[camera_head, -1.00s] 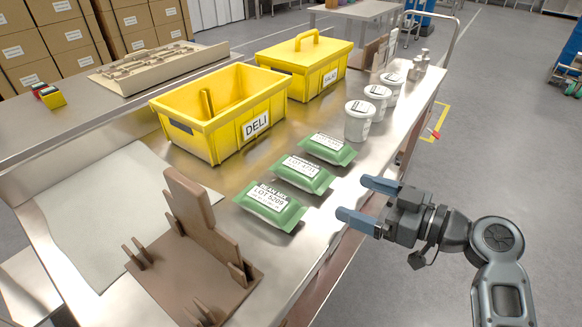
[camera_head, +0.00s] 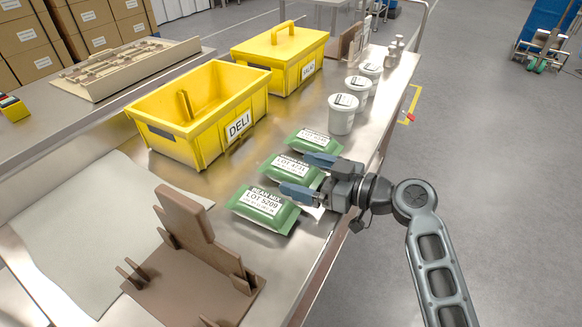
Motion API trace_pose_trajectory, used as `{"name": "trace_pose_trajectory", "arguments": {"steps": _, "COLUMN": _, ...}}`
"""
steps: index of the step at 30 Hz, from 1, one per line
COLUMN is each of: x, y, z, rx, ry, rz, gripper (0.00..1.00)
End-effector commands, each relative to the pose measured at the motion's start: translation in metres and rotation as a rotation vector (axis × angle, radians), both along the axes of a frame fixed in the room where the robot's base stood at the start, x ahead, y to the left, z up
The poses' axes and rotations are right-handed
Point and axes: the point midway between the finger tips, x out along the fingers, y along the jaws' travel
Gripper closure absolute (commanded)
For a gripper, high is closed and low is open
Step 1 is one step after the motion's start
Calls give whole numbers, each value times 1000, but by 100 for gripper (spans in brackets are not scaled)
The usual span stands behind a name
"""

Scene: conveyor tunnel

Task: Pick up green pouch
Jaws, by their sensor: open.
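Three green pouches with white labels lie in a row on the metal table: a near pouch (camera_head: 264,210) marked LOT 5209, a middle pouch (camera_head: 290,173), and a far pouch (camera_head: 313,142). My gripper (camera_head: 300,176) is open, its two blue-grey fingers pointing left. One finger lies over the edge of the gap between the near and middle pouches, the other near the far side of the middle pouch. The middle pouch appears between the fingers and is partly hidden by them. I cannot tell whether the fingers touch it.
A yellow open DELI bin (camera_head: 205,112) and a lidded yellow bin (camera_head: 282,58) stand behind the pouches. White tubs (camera_head: 342,115) stand to the right. A brown wooden stand (camera_head: 190,260) is at the front. A pale sheet (camera_head: 95,225) lies at left.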

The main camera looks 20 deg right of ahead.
Motion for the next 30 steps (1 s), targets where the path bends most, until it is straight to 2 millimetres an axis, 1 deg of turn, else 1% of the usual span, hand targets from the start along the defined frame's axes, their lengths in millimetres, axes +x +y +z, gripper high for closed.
{"name": "trace_pose_trajectory", "arguments": {"steps": 3, "x": 7, "y": 5, "z": -1, "rx": -1, "ry": -1, "rz": 0, "gripper": 4}}
{"name": "trace_pose_trajectory", "arguments": {"steps": 10, "x": 8, "y": 6, "z": -2, "rx": -1, "ry": 0, "rz": 0, "gripper": 4}}
{"name": "trace_pose_trajectory", "arguments": {"steps": 11, "x": 8, "y": 6, "z": -2, "rx": -1, "ry": 1, "rz": 0, "gripper": 6}}
{"name": "trace_pose_trajectory", "arguments": {"steps": 30, "x": 8, "y": 6, "z": -2, "rx": -1, "ry": 1, "rz": 0, "gripper": 67}}
